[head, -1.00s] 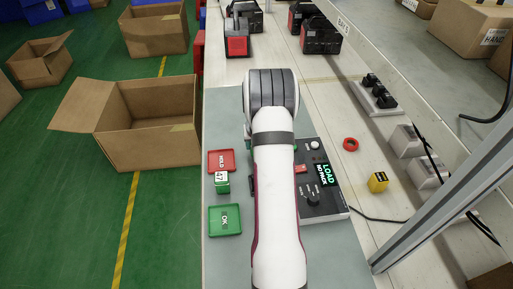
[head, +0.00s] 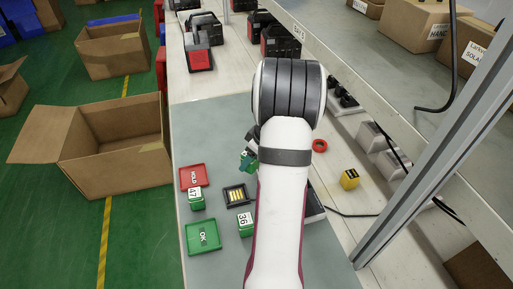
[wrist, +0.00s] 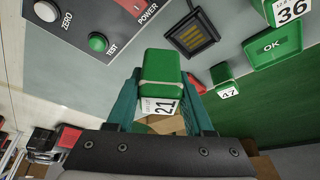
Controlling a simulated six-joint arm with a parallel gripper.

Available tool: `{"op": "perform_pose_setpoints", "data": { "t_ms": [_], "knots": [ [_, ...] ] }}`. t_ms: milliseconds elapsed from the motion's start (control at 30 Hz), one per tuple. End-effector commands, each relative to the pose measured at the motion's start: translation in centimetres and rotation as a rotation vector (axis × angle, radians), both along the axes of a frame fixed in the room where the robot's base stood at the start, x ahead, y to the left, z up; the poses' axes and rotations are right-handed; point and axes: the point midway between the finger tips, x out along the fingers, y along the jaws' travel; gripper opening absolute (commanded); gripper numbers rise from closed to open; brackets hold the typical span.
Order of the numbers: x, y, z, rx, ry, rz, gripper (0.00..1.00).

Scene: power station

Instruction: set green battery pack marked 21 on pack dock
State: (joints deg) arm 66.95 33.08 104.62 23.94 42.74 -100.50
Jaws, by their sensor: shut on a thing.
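The green battery pack marked 21 (wrist: 159,72) is between the two teal fingers of my gripper (wrist: 162,88) in the wrist view, its white label facing the camera. My gripper is shut on it. In the head view my gripper (head: 249,159) shows just left of my arm, with a bit of green at it. The pack dock (head: 236,195), a dark square with gold contacts, lies on the grey bench below it in the picture. The dock also shows in the wrist view (wrist: 191,36), up and right of the pack and apart from it.
Green pack 47 (head: 196,200) stands by the red HOLD tray (head: 186,186). Green pack 36 (head: 245,225) stands in front of the dock, right of the green OK tray (head: 203,238). The tester panel (wrist: 78,25), with its knob and buttons, is mostly behind my arm in the head view.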

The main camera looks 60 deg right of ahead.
Motion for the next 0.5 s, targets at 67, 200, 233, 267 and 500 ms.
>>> {"op": "perform_pose_setpoints", "data": {
  "t_ms": [67,200,233,267,500],
  "knots": [
    [0.6,1.6,-0.5,0.0,0.0,0.26,0.0],
    [1.6,4.4,-0.7,-0.003,0.0,0.681,0.0],
    [1.7,4.8,-0.7,-0.003,0.0,0.74,0.0],
    [1.8,5.1,-0.7,-0.004,0.0,0.787,0.0],
    [1.8,5.7,-2.9,-0.003,0.001,0.874,0.0]
  ]
}}
